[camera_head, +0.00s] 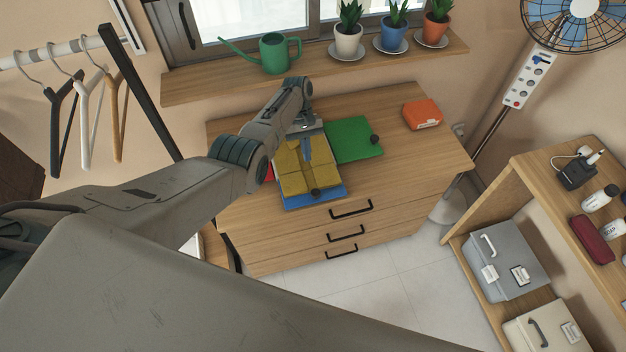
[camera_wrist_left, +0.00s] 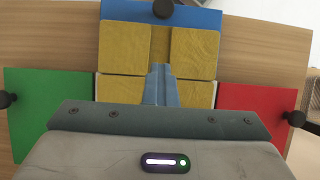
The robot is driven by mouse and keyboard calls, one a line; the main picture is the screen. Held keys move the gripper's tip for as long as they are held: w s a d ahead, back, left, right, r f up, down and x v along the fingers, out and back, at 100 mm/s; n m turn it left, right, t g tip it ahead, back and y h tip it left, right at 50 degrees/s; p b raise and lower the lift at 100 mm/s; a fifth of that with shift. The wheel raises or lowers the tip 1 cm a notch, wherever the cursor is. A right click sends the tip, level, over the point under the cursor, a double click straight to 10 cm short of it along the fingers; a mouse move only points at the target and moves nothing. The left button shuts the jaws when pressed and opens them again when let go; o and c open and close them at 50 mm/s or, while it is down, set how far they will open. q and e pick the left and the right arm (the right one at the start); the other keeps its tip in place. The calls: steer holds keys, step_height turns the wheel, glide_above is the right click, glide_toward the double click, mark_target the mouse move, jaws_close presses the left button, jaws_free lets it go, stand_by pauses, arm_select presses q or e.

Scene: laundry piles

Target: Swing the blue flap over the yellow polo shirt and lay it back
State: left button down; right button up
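The yellow polo shirt (camera_head: 293,182) lies as a blocky, sectioned pad on the folding board on the dresser; it also shows in the left wrist view (camera_wrist_left: 195,54). The blue flap (camera_head: 328,200) lies flat at the board's front, partly under the shirt, with a black knob at its edge. In the left wrist view the blue flap (camera_wrist_left: 205,18) is at the top. My left gripper (camera_head: 308,160) is over the shirt, its fingers (camera_wrist_left: 162,72) together with nothing visible between them. The gripper and arm hide the board's back part. My right gripper is not in view.
The green flap (camera_head: 352,140) lies out flat to the right. The red flap (camera_wrist_left: 252,100) lies out on the other side, mostly behind my arm in the head view. An orange box (camera_head: 423,113) stands at the dresser's back right. The dresser top (camera_head: 425,160) is clear right of the board.

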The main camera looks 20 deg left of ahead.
arm_select(q)
steer(key=shift+s+d+p, duration=0.25)
steer(key=shift+s+p, duration=0.15)
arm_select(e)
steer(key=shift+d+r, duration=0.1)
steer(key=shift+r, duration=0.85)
arm_select(q)
steer(key=shift+s+d+f+t+y, duration=0.3)
steer(key=shift+s+d+r+t+b, duration=0.15)
steer(key=shift+s+d+t+b, duration=0.25)
steer(key=shift+s, duration=0.35)
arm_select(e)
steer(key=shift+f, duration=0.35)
